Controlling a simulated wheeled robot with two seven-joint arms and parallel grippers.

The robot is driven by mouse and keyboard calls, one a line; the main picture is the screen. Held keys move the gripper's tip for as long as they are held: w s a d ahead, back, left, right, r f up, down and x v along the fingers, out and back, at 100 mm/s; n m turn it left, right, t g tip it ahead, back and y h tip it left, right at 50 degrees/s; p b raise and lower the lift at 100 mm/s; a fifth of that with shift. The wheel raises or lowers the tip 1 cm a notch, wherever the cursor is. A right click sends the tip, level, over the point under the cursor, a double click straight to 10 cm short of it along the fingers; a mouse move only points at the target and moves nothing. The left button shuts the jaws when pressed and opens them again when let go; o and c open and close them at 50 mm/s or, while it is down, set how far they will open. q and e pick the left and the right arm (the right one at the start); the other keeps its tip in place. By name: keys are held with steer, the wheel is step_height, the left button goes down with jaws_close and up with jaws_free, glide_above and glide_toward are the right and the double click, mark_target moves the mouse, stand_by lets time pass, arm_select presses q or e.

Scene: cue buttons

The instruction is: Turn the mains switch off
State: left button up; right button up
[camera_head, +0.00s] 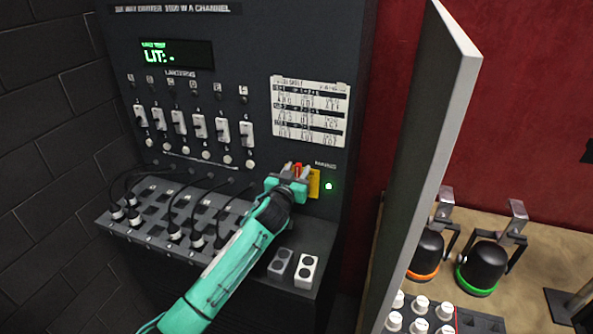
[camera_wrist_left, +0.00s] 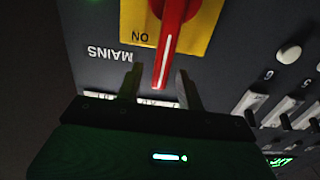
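The mains switch is a red rotary handle (camera_wrist_left: 172,35) on a yellow plate (camera_wrist_left: 201,22), with "ON" and "MAINS" lettering upside down in the left wrist view. In the head view the red handle (camera_head: 297,170) shows just beyond the fingers, on the yellow plate (camera_head: 314,184) at the panel's lower right. My left gripper (camera_wrist_left: 160,85) is open, with one finger on each side of the handle's white-striped end; a gap shows on both sides. It also shows in the head view (camera_head: 292,173). My right gripper is not in view.
The dark panel (camera_head: 255,50) carries a row of white sliders (camera_head: 199,127), a lit green display (camera_head: 175,54) and a green lamp (camera_head: 328,186). Cables (camera_head: 199,215) are plugged into the ledge below. A grey upright board (camera_head: 428,150) stands to the right, with lamps (camera_head: 483,266) beyond it.

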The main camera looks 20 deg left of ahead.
arm_select(q)
jaws_close()
